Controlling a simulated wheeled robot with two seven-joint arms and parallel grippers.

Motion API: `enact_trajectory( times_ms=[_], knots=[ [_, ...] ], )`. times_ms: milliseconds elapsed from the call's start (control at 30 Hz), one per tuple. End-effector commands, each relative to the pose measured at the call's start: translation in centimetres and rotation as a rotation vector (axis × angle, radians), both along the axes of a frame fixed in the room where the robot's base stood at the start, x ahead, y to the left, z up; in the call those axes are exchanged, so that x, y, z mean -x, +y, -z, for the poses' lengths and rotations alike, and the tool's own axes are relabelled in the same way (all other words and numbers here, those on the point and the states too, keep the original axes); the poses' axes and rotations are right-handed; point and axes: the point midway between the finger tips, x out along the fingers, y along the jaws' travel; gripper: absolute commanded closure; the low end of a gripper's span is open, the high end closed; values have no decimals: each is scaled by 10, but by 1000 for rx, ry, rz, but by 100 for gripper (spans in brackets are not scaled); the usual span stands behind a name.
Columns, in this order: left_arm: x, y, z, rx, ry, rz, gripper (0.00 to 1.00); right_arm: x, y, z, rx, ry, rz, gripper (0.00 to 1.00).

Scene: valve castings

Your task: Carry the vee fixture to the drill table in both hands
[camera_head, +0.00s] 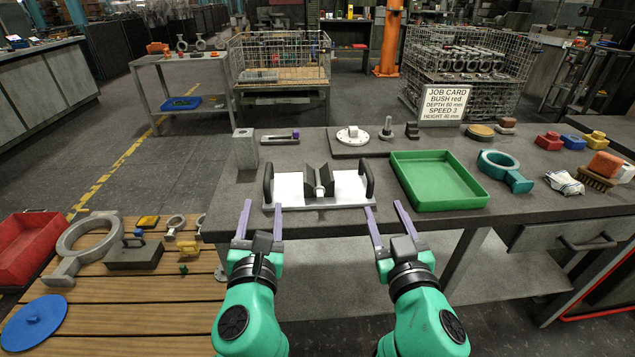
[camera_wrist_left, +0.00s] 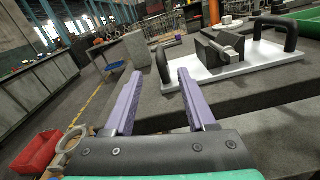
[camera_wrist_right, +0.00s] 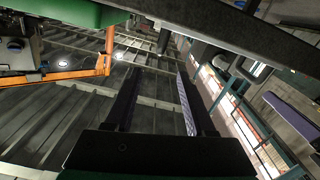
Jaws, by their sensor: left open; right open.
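The vee fixture (camera_head: 343,188) is a white plate with a dark vee block in its middle and a black upright handle at each end. It lies on the grey bench top near the front edge. It also shows in the left wrist view (camera_wrist_left: 262,62). My left gripper (camera_head: 260,221) is open and empty, in front of the plate's left end and apart from the left handle. My right gripper (camera_head: 390,220) is open and empty, in front of the plate's right end, near the right handle. I cannot make out which bench in view is the drill table.
A green tray (camera_head: 437,205) sits close right of the fixture. A grey block (camera_head: 245,149) stands behind left. A job card (camera_head: 443,103), a flanged disc (camera_head: 353,136) and a teal ring clamp (camera_head: 504,171) are on the bench. A slatted wooden table (camera_head: 150,300) with castings is at left.

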Motion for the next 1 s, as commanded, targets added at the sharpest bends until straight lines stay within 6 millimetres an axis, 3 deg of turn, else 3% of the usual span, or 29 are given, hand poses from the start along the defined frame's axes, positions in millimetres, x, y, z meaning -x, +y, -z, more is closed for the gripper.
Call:
enact_trajectory(
  times_ms=[167,733,1000],
  knots=[
    [-15,2,0,0,-2,-2,44,-15,2,0,2,-2,1,45],
    [-125,14,-1,2,-1,-2,44,-125,14,-1,2,0,1,45],
    [-145,15,-1,2,0,0,44,-145,16,0,0,0,0,45]
  ],
)
